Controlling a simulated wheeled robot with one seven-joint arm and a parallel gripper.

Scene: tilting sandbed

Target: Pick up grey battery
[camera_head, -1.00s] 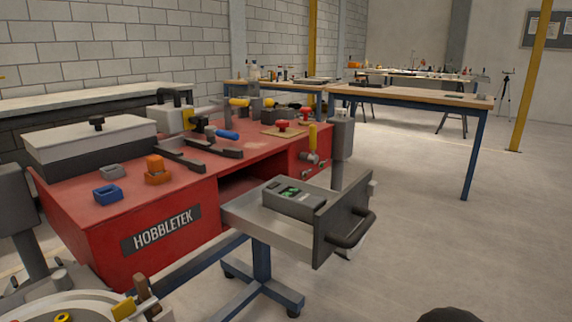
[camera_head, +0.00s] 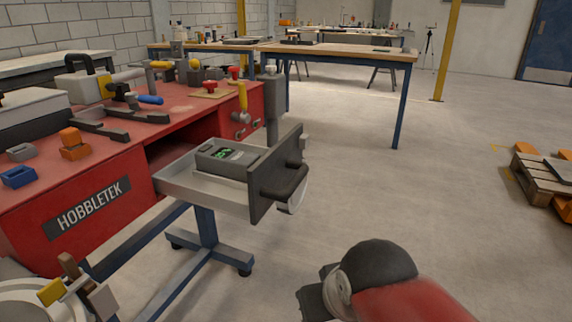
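A grey box (camera_head: 232,160) with a dark recess and small green parts on top lies in the open drawer (camera_head: 185,183); it may be the grey battery, but I cannot tell for sure. A small grey block (camera_head: 20,152) sits on the red machine's top at the left, beside a blue block (camera_head: 17,177) and an orange one (camera_head: 73,146). Part of my arm, red with a dark rounded joint, shows at the bottom right, apart from the drawer. My gripper's fingers are not in view.
The drawer's dark front (camera_head: 277,180) and handle (camera_head: 287,187) stick out from the red machine (camera_head: 85,215). Its blue stand (camera_head: 205,243) has feet reaching across the floor. Workbenches (camera_head: 330,52) stand behind. A pallet (camera_head: 540,174) is at the right. Open floor lies between.

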